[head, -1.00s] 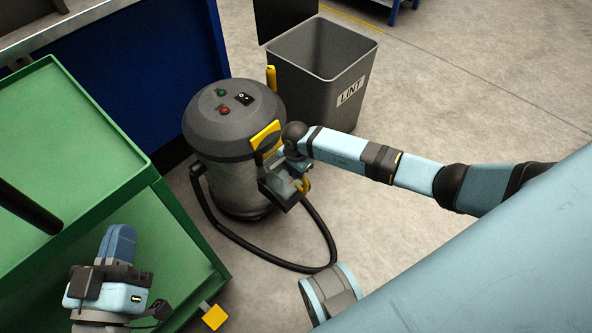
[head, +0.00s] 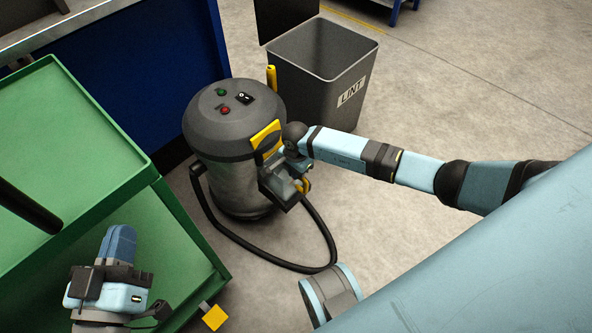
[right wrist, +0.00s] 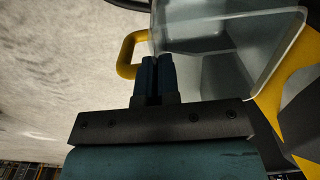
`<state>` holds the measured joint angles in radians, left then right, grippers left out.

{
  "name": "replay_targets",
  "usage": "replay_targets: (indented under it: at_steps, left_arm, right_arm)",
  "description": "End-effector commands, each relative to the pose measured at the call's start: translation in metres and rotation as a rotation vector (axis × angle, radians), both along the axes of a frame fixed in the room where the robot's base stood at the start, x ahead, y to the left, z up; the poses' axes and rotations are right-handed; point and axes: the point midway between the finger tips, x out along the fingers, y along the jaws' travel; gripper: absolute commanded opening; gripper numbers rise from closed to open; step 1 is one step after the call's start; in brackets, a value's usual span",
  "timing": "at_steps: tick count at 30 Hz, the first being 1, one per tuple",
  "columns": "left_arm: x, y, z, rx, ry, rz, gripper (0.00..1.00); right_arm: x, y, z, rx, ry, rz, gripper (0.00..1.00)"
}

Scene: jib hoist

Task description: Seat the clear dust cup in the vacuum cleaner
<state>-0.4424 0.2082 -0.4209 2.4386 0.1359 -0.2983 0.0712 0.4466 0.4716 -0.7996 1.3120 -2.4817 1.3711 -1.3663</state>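The vacuum cleaner (head: 232,130) stands on the floor, a grey drum with a dark lid and a yellow latch piece (head: 266,138) on its front. The clear dust cup (head: 278,182) is at the drum's front below the latch; whether it is fully in its place I cannot tell. It fills the top of the right wrist view (right wrist: 225,35), with its yellow handle (right wrist: 128,58) at left.
A grey bin labelled LINT (head: 325,65) stands behind and right of the vacuum. The green cart (head: 75,155) is at left, with a blue cabinet (head: 140,75) behind it. A black hose (head: 265,262) loops on the floor before the vacuum. The floor at right is clear.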

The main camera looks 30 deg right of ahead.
Motion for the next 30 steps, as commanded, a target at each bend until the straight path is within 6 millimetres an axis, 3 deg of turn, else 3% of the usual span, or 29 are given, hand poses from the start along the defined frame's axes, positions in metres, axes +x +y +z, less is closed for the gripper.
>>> replay_targets:
  at_steps: [12, 16, 22, 24, 30]
  left_arm:
    - [-0.0003, -0.0003, -0.0054, -0.002, 0.0, 0.0, 0.0]
    - [-0.0003, -0.0003, -0.0045, -0.003, -0.001, 0.0, 0.0]
    - [-0.0003, -0.0003, -0.0042, -0.003, -0.001, 0.0, 0.0]
    - [-0.0003, -0.0003, -0.0041, -0.003, -0.001, 0.0, 0.0]
    - [-0.0003, -0.0003, -0.004, -0.003, -0.001, 0.0, 0.0]
  right_arm:
    - [0.0056, 0.0041, -0.0028, 0.01, -0.016, 0.002, 0.0]
    - [0.0045, 0.0035, -0.0026, 0.008, -0.013, 0.002, 0.33]
    - [0.0025, 0.0019, -0.004, 0.005, -0.008, 0.001, 0.33]
    - [0.0019, 0.0016, -0.0046, 0.004, -0.006, 0.001, 0.45]
    - [0.0012, 0.0011, -0.0049, 0.004, -0.004, 0.001, 0.45]
